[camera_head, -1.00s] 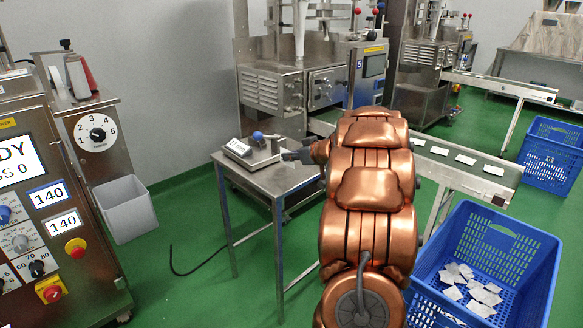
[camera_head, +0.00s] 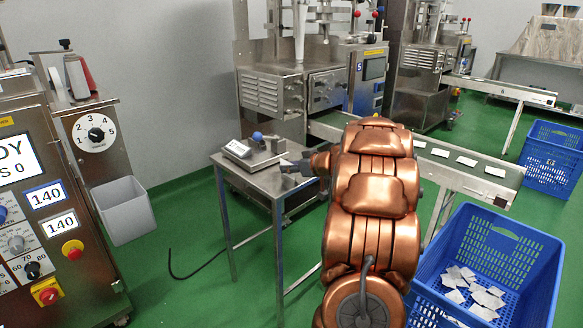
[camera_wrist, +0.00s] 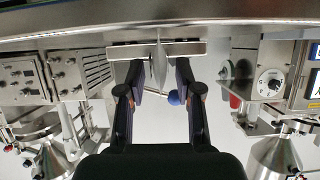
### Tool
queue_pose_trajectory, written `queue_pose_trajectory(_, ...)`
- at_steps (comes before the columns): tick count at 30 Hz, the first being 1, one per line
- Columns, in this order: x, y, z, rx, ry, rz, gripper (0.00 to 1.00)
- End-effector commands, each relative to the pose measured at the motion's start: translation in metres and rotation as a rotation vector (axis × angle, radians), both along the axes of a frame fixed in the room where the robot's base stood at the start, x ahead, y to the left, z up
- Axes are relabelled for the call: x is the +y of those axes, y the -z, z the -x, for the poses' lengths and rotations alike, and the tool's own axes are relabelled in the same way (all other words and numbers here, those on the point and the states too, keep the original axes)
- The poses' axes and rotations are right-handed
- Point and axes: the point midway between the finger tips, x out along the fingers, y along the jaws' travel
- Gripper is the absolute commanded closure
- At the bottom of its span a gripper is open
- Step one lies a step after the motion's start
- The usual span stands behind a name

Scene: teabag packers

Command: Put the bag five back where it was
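My gripper (camera_head: 290,166) is low at the right side of a small steel table (camera_head: 275,184), beside a bench device (camera_head: 252,153) with a blue knob. In the wrist view, my gripper's (camera_wrist: 159,72) two dark fingers stand apart, so it is open. A thin, pale, leaf-shaped thing (camera_wrist: 159,66), perhaps a bag seen edge-on, stands between the fingers with a visible gap on each side. I cannot read any number on it. In the head view my arm hides part of the table's right side.
A control cabinet (camera_head: 45,195) with a grey bin (camera_head: 124,212) stands at the left. A packing machine (camera_head: 310,90) is behind the table. A conveyor (camera_head: 465,178) carries several white bags. A blue crate (camera_head: 540,250) with loose bags is at the right.

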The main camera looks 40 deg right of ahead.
Motion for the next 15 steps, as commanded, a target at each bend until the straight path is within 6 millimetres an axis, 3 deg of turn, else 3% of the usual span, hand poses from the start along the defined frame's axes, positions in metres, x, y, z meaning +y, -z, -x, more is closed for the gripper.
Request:
queue_pose_trajectory(11, 0.0, -0.003, 0.0, 0.0, 0.0, 0.002, 0.62)
queue_pose_trajectory(15, -0.001, -0.014, 0.016, -0.001, 0.003, 0.001, 0.62)
